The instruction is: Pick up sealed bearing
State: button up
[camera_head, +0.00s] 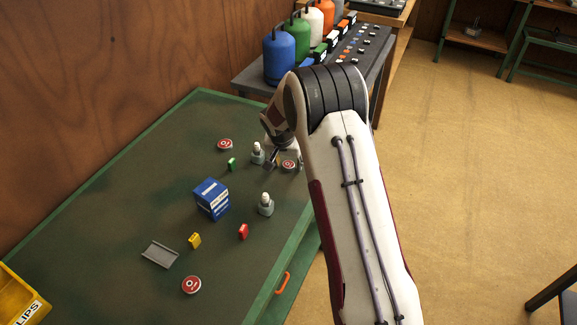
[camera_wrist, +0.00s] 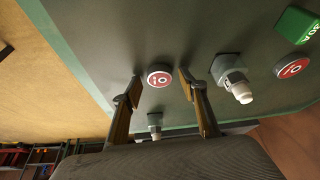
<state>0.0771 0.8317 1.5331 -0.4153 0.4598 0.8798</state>
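Several round red pieces with a white ring mark lie on the green table; they look like sealed bearings. One red piece (camera_head: 289,165) is beside my gripper (camera_head: 271,160) in the head view. In the wrist view a red piece (camera_wrist: 159,75) lies between and beyond the fingertips of my gripper (camera_wrist: 161,84). The fingers are apart, with nothing held; contact with the piece cannot be told. Another red piece (camera_head: 225,145) lies further left, also in the wrist view (camera_wrist: 293,66). A third red piece (camera_head: 191,285) lies near the front.
Grey bottles with white caps (camera_head: 257,153) (camera_head: 266,204) stand close by; one bottle (camera_wrist: 232,82) is right of the fingers. A blue box (camera_head: 212,198), small green (camera_head: 231,164), yellow (camera_head: 195,240) and red (camera_head: 243,231) boxes, and a grey tray (camera_head: 160,254) share the table.

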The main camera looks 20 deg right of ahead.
aim_at(288, 166)
jog(key=c, duration=0.8)
jog(key=shift+c, duration=0.2)
jog(key=shift+r, duration=0.1)
notch_tip(288, 166, up, 10)
dwell(0.4)
